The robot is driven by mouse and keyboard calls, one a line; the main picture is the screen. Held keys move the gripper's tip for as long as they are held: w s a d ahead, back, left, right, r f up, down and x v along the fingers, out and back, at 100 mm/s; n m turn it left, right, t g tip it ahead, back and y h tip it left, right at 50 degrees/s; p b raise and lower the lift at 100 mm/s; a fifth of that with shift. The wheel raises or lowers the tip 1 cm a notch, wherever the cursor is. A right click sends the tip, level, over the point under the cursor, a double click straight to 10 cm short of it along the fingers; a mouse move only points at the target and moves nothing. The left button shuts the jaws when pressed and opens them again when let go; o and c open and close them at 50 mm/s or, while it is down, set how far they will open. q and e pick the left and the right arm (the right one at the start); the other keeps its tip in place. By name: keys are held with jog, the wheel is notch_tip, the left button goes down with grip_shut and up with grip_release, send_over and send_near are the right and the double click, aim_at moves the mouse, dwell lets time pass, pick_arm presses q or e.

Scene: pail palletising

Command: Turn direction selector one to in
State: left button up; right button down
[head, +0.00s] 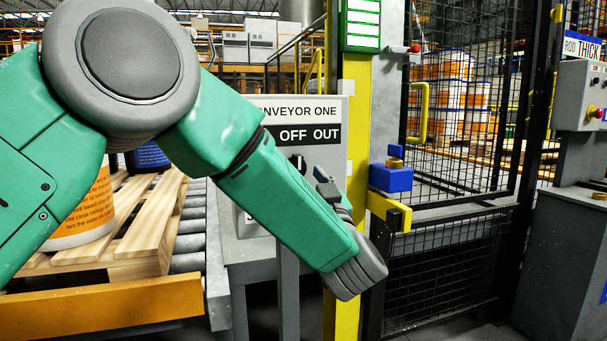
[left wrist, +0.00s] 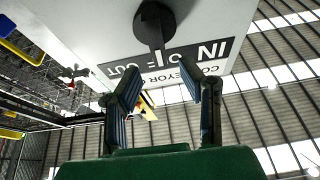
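Direction selector one is a dark knob on a pale control panel (head: 331,110) lettered "CONVEYOR ONE" with a black IN, OFF, OUT strip. In the left wrist view the knob (left wrist: 154,24) shows whole, its bar pointing toward OFF. My left gripper (left wrist: 163,92) is open and empty there, its two blue-grey fingers apart and short of the knob. In the head view my left gripper (head: 325,184) is just in front of the panel; my arm hides the word IN and much of the panel.
A wooden pallet (head: 150,220) with a white and orange pail (head: 88,215) stands on rollers at left. A yellow post (head: 357,140) with a blue block (head: 391,178) is right of the panel. A black mesh fence (head: 455,250) stands beyond.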

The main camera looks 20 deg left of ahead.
pick_arm(q)
jog(key=v, duration=0.9)
jog(key=shift+d+b, duration=0.3)
jog(key=shift+b, duration=0.05)
dwell(0.4)
dwell(0.4)
notch_tip(320, 180, up, 10)
dwell(0.4)
jog(key=shift+w, duration=0.1)
